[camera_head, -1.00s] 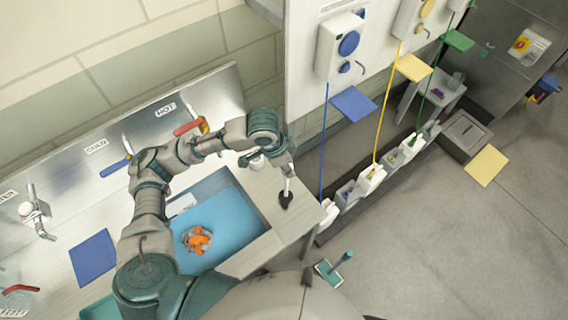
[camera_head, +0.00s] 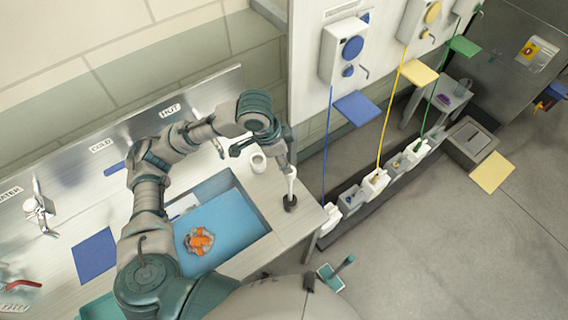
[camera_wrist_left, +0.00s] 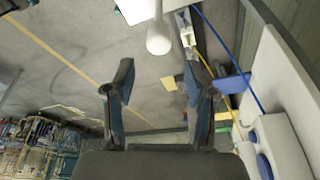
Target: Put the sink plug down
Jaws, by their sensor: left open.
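A white rounded stem, seemingly the plug (camera_wrist_left: 158,38), shows beyond the fingertips. My right gripper is not in view.
A small white cup-like object (camera_head: 258,162) stands on the worktop near the plug. The basin (camera_head: 225,220) holds an orange item (camera_head: 199,240). A wall panel with dispensers (camera_head: 343,48) stands to the right. The worktop edge is close to the plug.

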